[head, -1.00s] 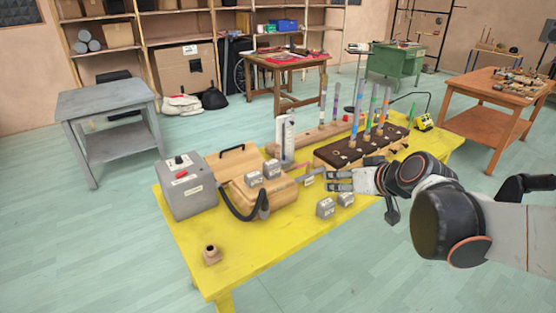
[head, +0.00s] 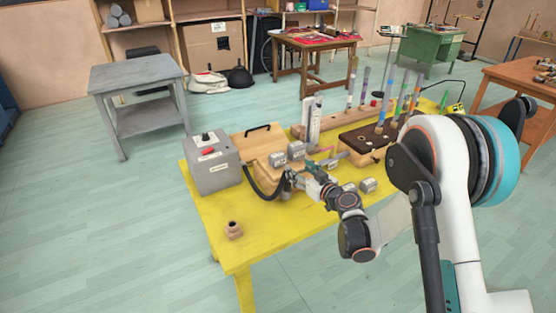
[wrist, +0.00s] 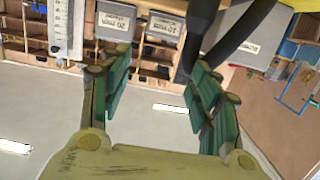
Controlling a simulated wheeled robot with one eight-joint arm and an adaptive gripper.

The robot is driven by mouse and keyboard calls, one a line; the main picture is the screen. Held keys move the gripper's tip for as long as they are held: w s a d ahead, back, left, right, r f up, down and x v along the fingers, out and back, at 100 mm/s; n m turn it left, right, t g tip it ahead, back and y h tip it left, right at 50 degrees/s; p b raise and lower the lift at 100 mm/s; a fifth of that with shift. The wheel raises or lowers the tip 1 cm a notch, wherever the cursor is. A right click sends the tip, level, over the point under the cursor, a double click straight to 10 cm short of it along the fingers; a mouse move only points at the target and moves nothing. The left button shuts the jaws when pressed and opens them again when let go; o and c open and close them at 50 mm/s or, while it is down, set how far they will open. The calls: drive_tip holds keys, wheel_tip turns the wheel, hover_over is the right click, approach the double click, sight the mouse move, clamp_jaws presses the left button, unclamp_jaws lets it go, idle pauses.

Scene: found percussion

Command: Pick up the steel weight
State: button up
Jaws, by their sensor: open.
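Several small grey labelled blocks are in view, and I cannot tell which one is the steel weight. Two sit on the wooden case: a left block (head: 277,159) and a right block (head: 296,150). Two more stand on the yellow table: a near block (head: 349,188) and another block (head: 367,184). My gripper (head: 297,175) is by the case's front edge, close to the black hose. In the wrist view my gripper (wrist: 156,75) is open and empty; two blocks with upside-down labels, one block (wrist: 115,22) and another block (wrist: 165,28), lie beyond the fingertips.
The table's front left is mostly clear.

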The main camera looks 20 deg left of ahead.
sight(281, 158)
drive_tip(key=x, duration=0.3)
drive_tip(key=b+x, duration=0.1)
drive_tip(key=x, duration=0.2)
drive_tip(key=b+x, duration=0.1)
drive_tip(key=x, duration=0.2)
drive_tip(key=shift+s+a+f, duration=0.1)
drive_tip(key=shift+f, duration=0.35)
drive_tip(key=x, duration=0.1)
drive_tip(key=b+x, duration=0.2)
drive_tip(key=x, duration=0.1)
drive_tip(key=shift+f, duration=0.3)
drive_tip(key=shift+w+a, duration=0.35)
drive_tip(key=shift+a, duration=0.05)
drive_tip(key=shift+r, duration=0.1)
drive_tip(key=c, duration=0.9)
